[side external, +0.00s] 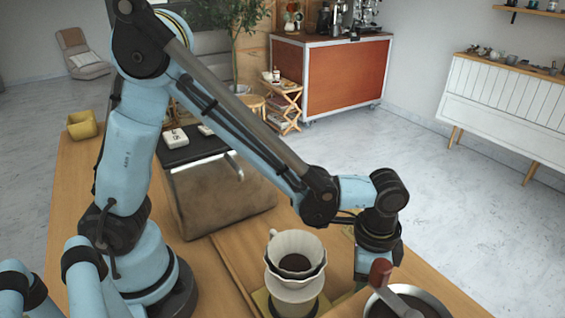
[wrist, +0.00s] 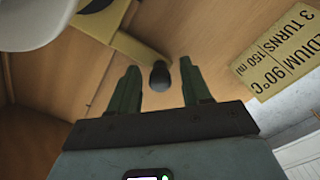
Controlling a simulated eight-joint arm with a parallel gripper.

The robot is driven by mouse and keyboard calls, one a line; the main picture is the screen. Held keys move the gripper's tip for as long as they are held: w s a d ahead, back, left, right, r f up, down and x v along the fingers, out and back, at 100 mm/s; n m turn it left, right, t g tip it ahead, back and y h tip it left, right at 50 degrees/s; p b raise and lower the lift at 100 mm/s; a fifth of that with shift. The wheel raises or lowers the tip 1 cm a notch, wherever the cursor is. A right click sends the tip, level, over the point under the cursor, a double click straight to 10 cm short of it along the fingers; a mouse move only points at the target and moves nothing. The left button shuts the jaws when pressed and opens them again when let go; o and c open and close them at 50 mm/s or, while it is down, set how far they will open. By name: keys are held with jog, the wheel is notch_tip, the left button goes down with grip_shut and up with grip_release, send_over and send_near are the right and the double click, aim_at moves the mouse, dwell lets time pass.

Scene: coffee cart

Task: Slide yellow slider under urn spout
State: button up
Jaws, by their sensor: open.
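The yellow slider (side external: 262,303) shows as a plate edge beneath a white dripper (side external: 293,246) in the side view. In the wrist view its yellow arm (wrist: 122,38) runs from the upper left to a black knob (wrist: 160,75). My gripper (wrist: 160,72) is open, with one dark green finger on each side of the knob in the picture. I see a gap on both sides, but cannot tell whether the knob lies at fingertip depth. In the side view my fingers are hidden low behind the wrist. No urn spout is clearly visible.
A yellow brew card (wrist: 283,52) lies right of the fingers. A dark-topped box (side external: 222,195) and a yellow container (side external: 82,125) stand farther back on the wooden table.

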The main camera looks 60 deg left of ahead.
grip_shut()
jog(key=shift+a, duration=0.1)
jog(key=a, duration=1.8)
jog(key=shift+a, duration=0.2)
grip_release()
notch_tip(320, 180, up, 12)
dwell(0.6)
